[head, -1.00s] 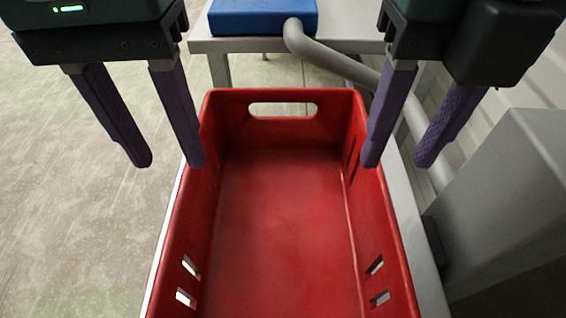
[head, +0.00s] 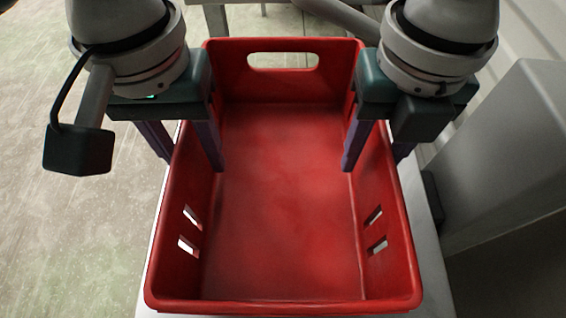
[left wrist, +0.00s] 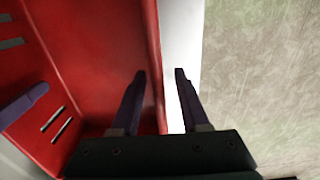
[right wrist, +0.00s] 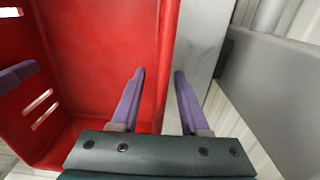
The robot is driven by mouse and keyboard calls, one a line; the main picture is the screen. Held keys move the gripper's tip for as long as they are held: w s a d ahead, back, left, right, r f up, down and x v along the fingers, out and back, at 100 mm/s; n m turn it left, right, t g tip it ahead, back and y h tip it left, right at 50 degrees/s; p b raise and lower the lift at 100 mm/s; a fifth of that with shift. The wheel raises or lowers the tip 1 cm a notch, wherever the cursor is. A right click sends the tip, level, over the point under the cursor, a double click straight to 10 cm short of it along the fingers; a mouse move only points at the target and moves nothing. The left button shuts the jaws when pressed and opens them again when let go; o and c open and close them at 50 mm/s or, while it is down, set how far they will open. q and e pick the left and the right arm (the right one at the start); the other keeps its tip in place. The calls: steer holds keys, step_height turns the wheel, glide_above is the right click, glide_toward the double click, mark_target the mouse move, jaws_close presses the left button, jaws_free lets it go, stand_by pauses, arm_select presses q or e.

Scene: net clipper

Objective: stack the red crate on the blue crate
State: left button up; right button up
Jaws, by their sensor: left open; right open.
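The red crate (head: 283,200) is empty and stands upright on a light surface, with its far handle slot in sight. My left gripper (head: 190,162) is open at the crate's left wall, one finger inside and one outside. In the left wrist view the wall's rim runs between its fingers (left wrist: 160,74). My right gripper (head: 376,162) is open and straddles the right wall in the same way. In the right wrist view that wall also lies between its fingers (right wrist: 160,73). The blue crate is not in any view now.
The light surface (head: 432,265) under the crate shows as a narrow strip on the right. A grey box-like structure (head: 515,150) stands close on the right. A grey pipe (head: 345,15) passes behind the crate. Open floor (head: 75,240) lies to the left.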

arm_select(q)
steer(key=shift+c, duration=0.3)
arm_select(e)
steer(key=shift+c, duration=0.3)
arm_select(q)
jaws_close()
arm_select(e)
jaws_close()
stand_by(0.5)
